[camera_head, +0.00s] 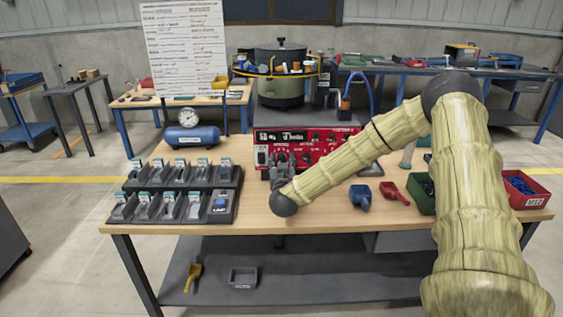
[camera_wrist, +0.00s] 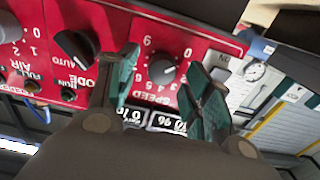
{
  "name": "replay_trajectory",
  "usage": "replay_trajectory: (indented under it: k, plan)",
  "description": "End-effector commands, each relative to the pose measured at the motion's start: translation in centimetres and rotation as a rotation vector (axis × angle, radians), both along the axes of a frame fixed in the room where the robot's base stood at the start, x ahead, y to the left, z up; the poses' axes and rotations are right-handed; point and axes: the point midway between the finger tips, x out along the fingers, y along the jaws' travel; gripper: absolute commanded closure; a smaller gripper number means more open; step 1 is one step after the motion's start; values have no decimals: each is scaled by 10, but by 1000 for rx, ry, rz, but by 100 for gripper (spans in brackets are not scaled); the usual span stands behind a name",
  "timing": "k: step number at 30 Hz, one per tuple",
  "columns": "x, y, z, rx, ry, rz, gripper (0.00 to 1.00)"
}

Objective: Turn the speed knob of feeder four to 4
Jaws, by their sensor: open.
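The red control panel (camera_head: 325,136) stands on the table below the green bowl feeder (camera_head: 281,92). My gripper (camera_head: 281,165) is in front of the panel's left part. In the wrist view the panel is upside down, and the dark speed knob (camera_wrist: 162,71) sits above the word SPEED, with a printed number scale around it. My gripper's green fingers (camera_wrist: 163,66) are open, one on each side of the knob; I cannot tell whether either touches it. The knob's exact setting is unclear. No feeder number is readable.
Another dark knob marked AUTO (camera_wrist: 75,45) lies close left of the fingers. Two small displays (camera_wrist: 165,121) are partly hidden by the gripper. A black tray rack (camera_head: 176,190), a blue tank (camera_head: 192,137), a blue scoop (camera_head: 360,197) and a red scoop (camera_head: 394,192) stand on the table.

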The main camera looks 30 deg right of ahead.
Motion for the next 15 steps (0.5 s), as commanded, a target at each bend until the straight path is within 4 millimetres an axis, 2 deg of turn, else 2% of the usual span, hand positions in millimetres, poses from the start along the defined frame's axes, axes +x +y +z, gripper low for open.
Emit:
replay_trajectory:
  k: [12, 15]
  plan:
    - [7, -2, 0, -1, 1, 2, 50]
    - [7, -2, 0, -1, 1, 2, 66]
